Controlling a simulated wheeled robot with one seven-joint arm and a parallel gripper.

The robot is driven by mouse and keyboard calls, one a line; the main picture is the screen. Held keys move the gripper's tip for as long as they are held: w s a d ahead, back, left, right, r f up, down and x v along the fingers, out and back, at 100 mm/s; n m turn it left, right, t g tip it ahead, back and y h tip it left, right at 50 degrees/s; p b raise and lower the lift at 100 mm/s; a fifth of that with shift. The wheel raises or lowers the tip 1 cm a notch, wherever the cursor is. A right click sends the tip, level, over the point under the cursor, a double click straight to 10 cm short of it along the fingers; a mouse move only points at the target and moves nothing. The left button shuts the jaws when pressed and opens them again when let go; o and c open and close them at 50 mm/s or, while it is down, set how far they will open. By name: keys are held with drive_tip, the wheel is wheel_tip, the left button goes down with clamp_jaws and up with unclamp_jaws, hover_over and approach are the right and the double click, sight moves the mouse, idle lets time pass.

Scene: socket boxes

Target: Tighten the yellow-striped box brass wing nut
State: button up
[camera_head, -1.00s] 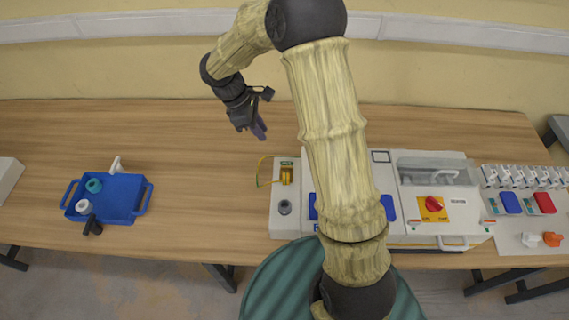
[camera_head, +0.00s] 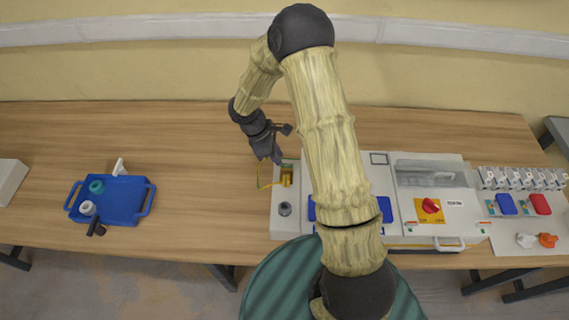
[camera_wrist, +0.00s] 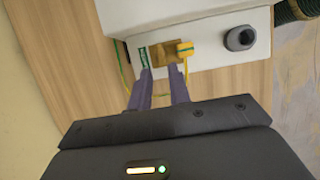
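The brass wing nut (camera_wrist: 166,54) shows in the wrist view on the end of a pale grey box (camera_wrist: 205,75), beside a yellow block with a green stripe (camera_wrist: 185,48). In the head view the yellow-and-brass fitting (camera_head: 287,176) is small and the nut's shape is unclear. My gripper (camera_wrist: 161,76) is open, its two purple-grey fingers apart with nothing between them. The fingertips are close to the nut, one toward each side of it; contact cannot be told. In the head view my gripper (camera_head: 277,158) is just above the fitting.
A yellow-green wire (camera_head: 259,175) loops from the fitting. A dark round socket (camera_head: 285,209) is on the same box. A red knob on a yellow plate (camera_head: 431,206) stands right. A blue tray (camera_head: 126,214) lies left. The table between tray and box is clear.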

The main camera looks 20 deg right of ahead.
sight(286, 169)
drive_tip(key=p+x, duration=0.1)
drive_tip(key=x, duration=0.5)
drive_tip(key=shift+d+f, duration=0.1)
drive_tip(key=shift+f, duration=0.1)
drive_tip(key=shift+c, duration=0.5)
clamp_jaws()
